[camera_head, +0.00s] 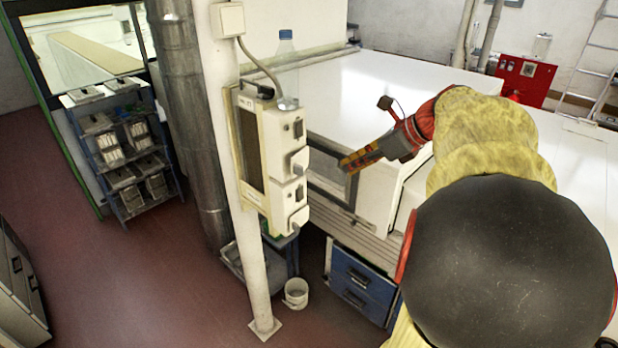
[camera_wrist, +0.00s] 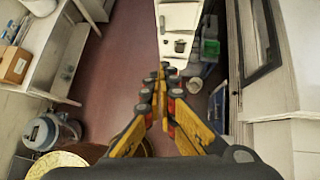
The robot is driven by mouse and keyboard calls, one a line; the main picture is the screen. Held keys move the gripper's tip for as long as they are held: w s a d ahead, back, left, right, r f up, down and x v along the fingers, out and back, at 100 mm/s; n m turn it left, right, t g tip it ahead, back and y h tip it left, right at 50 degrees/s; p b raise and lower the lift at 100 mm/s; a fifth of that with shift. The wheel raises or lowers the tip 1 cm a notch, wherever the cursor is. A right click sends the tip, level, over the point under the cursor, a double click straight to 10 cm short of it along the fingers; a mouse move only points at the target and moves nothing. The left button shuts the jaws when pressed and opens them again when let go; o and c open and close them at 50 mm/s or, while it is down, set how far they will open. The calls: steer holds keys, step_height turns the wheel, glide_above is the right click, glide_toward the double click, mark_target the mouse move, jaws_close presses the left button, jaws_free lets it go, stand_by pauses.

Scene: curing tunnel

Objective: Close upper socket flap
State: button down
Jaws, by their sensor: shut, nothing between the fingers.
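In the head view a white socket box (camera_head: 272,150) is mounted on the white post. Its upper socket flap (camera_head: 299,160) juts out from the front below a dark switch. A similar lower flap (camera_head: 298,218) juts out beneath it. I cannot tell the exact angle of either flap. My gripper (camera_head: 344,166), with yellow fingers, is shut and empty, to the right of the upper flap and apart from it in the picture. In the wrist view the closed fingertips (camera_wrist: 160,75) point towards the white box (camera_wrist: 180,18), whose lower end shows just beyond them.
A clear bottle (camera_head: 287,68) stands at the top of the box. The white post (camera_head: 238,180) and a metal duct (camera_head: 185,110) are left of it. The white machine (camera_head: 375,100) is behind my arm. A bucket (camera_head: 296,293) and blue drawers (camera_head: 360,285) are below.

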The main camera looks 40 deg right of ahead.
steer(key=w+r+x, duration=0.2)
steer(key=x, duration=1)
steer(key=shift+w+f+p, duration=0.25)
steer(key=shift+f+p, duration=0.05)
steer(key=shift+p, duration=0.15)
steer(key=shift+w+a+m+h+p, duration=0.45)
steer(key=shift+w+a+p, duration=0.25)
steer(key=shift+a+p, duration=0.3)
steer(key=shift+d, duration=0.15)
